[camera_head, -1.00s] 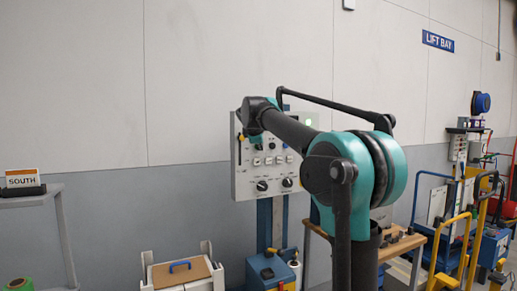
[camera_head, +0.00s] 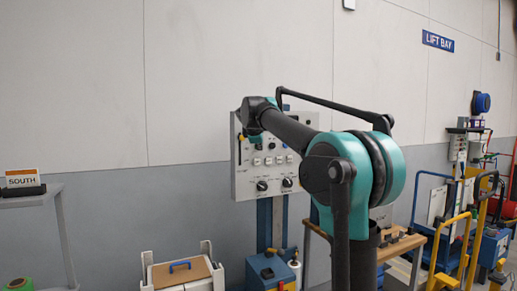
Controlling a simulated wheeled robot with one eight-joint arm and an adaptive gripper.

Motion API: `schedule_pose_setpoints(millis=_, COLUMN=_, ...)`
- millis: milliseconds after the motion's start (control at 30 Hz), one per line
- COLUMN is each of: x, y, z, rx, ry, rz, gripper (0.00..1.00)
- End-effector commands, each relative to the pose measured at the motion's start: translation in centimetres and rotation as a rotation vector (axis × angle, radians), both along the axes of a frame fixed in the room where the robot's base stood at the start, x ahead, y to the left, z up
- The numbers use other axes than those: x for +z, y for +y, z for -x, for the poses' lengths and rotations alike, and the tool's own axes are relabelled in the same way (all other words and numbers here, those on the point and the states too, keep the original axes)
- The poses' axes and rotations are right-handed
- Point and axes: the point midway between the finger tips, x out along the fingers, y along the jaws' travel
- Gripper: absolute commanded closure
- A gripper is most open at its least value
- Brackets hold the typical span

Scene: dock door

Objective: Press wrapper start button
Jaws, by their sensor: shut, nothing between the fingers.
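The control panel (camera_head: 245,182) is a pale upright box on a blue post in front of the wall. It carries a row of small buttons (camera_head: 268,161) with two dark knobs (camera_head: 262,186) below. Labels are too small to read, so I cannot tell which button is the wrapper start. My gripper (camera_head: 256,139) is small and dark at the end of my arm, in front of the panel's upper left part. It is shut and empty. The wrist hides most of it, and I cannot tell whether it touches the panel. My arm covers the panel's upper and right parts.
A grey stand with a SOUTH sign (camera_head: 22,178) is at the left. A white bin with a brown board (camera_head: 180,274) and a blue box (camera_head: 268,270) stand below the panel. A workbench (camera_head: 400,246) and yellow trolleys (camera_head: 450,250) are at the right.

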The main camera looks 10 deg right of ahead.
Motion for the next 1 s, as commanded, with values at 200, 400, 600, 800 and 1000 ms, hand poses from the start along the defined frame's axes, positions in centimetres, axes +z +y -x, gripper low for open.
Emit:
schedule_pose_setpoints(millis=200, x=0.0, y=-0.3, z=1.1, rx=0.0, ry=0.0, rz=0.0, gripper=1.0)
schedule_pose_setpoints(millis=400, x=0.0, y=-0.5, z=1.4, rx=0.0, ry=0.0, rz=0.0, gripper=1.0)
schedule_pose_setpoints(millis=600, x=0.0, y=-0.5, z=1.5, rx=0.0, ry=0.0, rz=0.0, gripper=1.0)
schedule_pose_setpoints(millis=800, x=0.0, y=-0.9, z=2.8, rx=0.0, ry=0.0, rz=0.0, gripper=1.0)
schedule_pose_setpoints(millis=1000, x=0.0, y=-1.5, z=4.5, rx=0.0, ry=0.0, rz=0.0, gripper=1.0)
